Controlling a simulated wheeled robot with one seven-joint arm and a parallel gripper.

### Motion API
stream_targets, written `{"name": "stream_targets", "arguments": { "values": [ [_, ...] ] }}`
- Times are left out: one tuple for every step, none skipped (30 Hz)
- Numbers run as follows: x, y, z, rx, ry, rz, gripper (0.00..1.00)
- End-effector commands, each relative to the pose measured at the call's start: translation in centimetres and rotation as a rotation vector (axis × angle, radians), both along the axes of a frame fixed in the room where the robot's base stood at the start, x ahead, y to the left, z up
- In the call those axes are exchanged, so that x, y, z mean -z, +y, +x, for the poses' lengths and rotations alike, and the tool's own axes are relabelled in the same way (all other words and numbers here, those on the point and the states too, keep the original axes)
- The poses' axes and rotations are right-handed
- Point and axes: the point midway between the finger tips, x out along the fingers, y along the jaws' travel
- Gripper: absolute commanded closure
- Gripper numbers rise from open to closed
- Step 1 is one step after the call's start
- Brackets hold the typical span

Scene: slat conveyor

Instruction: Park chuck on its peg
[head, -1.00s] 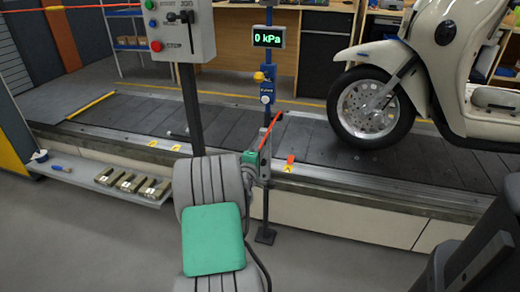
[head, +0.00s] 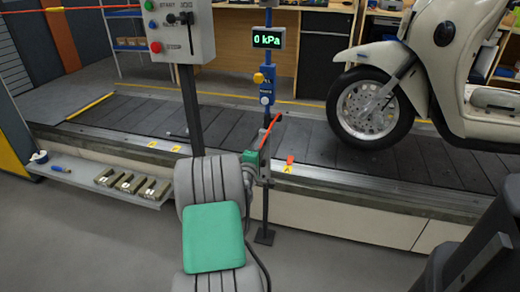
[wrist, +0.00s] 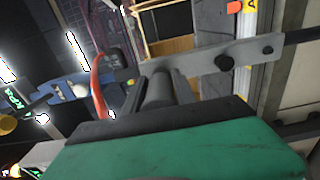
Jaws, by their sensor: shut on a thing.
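My gripper (head: 262,170) is shut just in front of the post, below the blue upright (head: 268,80). Its green body fills the bottom of the wrist view. A dark cylinder (wrist: 158,90) lies between the finger parts there, and a black fitting (wrist: 112,60) joins the red hose (wrist: 98,90); these look like the chuck, largely hidden by my gripper. The red hose (head: 270,128) also shows curving up in the head view. A grey plate with a dark round knob (wrist: 224,62) lies across the wrist view. I cannot tell whether this knob is the peg, or whether the chuck touches it.
The gauge (head: 268,39) reads 0 kPa. A cream scooter (head: 445,65) stands on the slat conveyor (head: 300,130) at the right. A control box (head: 180,30) on a dark pole is at left. A low shelf (head: 80,178) holds several blocks.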

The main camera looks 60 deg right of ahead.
Motion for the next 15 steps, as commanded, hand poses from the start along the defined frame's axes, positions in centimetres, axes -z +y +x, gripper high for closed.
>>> {"name": "stream_targets", "arguments": {
  "values": [
    [-0.09, -0.11, 0.01, 0.000, 0.000, -0.001, 1.00],
    [-0.09, -0.15, 0.01, 0.000, 0.000, -0.001, 1.00],
    [-0.09, -0.21, 0.01, 0.001, 0.000, -0.001, 1.00],
    [-0.08, -0.26, 0.02, 0.001, 0.000, -0.001, 1.00],
    [-0.08, -0.30, 0.03, 0.001, 0.000, -0.001, 1.00],
    [-0.07, -0.36, 0.03, 0.001, 0.001, -0.001, 1.00],
    [-0.05, -0.40, 0.02, 0.001, 0.001, -0.001, 1.00],
    [-0.05, -0.45, 0.03, 0.001, 0.001, -0.001, 1.00],
    [-0.04, -0.51, 0.03, 0.001, 0.001, -0.001, 1.00],
    [-0.03, -0.55, 0.04, 0.001, 0.002, -0.001, 1.00],
    [-0.02, -0.53, 0.04, 0.001, 0.002, -0.001, 0.65],
    [-0.03, -0.52, 0.04, 0.001, 0.001, -0.001, 0.62],
    [-0.03, -0.52, 0.04, 0.001, 0.001, -0.001, 0.59],
    [-0.02, -0.52, 0.04, 0.001, 0.001, -0.001, 0.57],
    [-0.02, -0.52, 0.04, 0.001, 0.001, -0.001, 0.53]
  ]
}}
